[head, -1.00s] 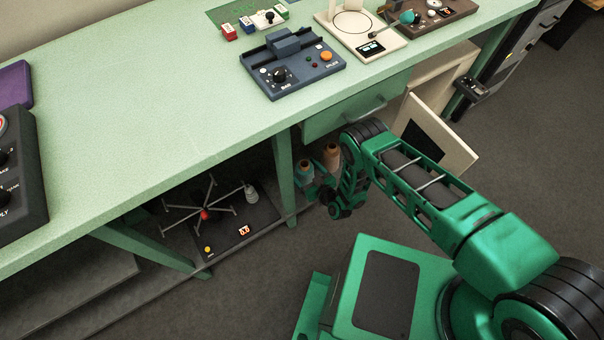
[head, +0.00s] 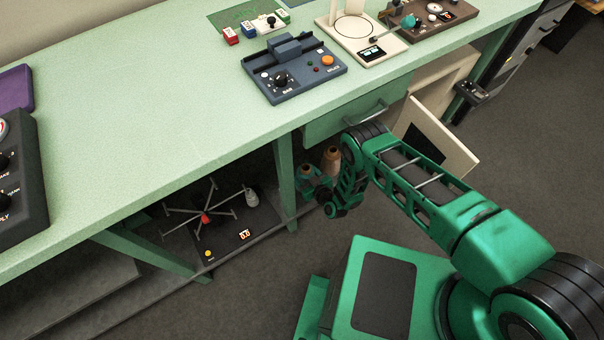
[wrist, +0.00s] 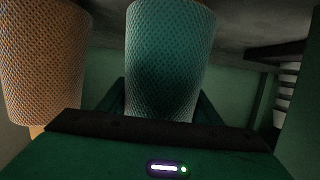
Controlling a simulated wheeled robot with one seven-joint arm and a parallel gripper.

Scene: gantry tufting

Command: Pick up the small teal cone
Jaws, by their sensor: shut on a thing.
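The small teal cone (wrist: 168,60) stands upright in the wrist view, with a mesh-textured surface. My gripper (wrist: 160,108) is shut on it, with dark green fingers at its lower left and right. The palm hides its lower end. In the head view my gripper (head: 320,190) is below the bench front, by the drawer, and the cones there are small and partly hidden by it.
An orange-brown cone (wrist: 42,65) stands close to the left of the teal one in the wrist view. The green bench (head: 190,130) and its drawer (head: 355,112) are above my gripper. A bench leg (head: 285,180) and a spoked device (head: 206,218) are to its left.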

